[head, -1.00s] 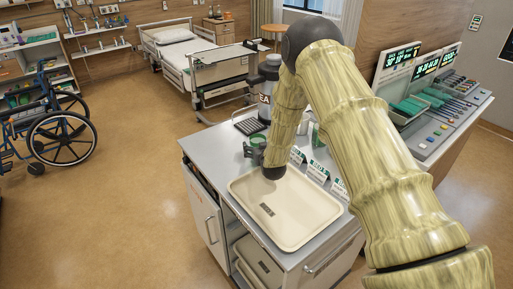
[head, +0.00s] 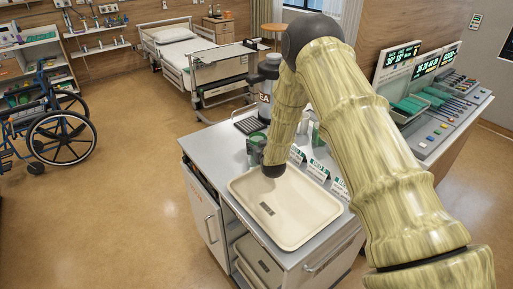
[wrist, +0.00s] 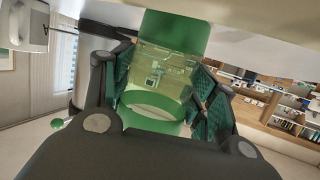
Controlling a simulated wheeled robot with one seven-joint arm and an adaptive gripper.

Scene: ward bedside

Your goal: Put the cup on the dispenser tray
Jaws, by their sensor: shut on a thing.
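A green, partly see-through cup (wrist: 155,85) is between the two dark fingers of my gripper (wrist: 160,95) in the wrist view. The gripper is shut on its sides. In the head view, my gripper (head: 257,148) is small and partly hidden by my arm, above the cabinet top near the beige tray. The dispenser (head: 266,88), a grey machine with letters partly covered by my arm, stands at the back of the cabinet. Its dark dispenser tray (head: 247,125) lies at its foot, beyond my gripper and apart from it.
A beige tray (head: 300,232) with a small dark label lies on the front of the metal cabinet top (head: 207,150). Several white-and-green cards (head: 318,170) stand along its right side. A console (head: 430,110) is to the right. A bed and wheelchair stand farther off.

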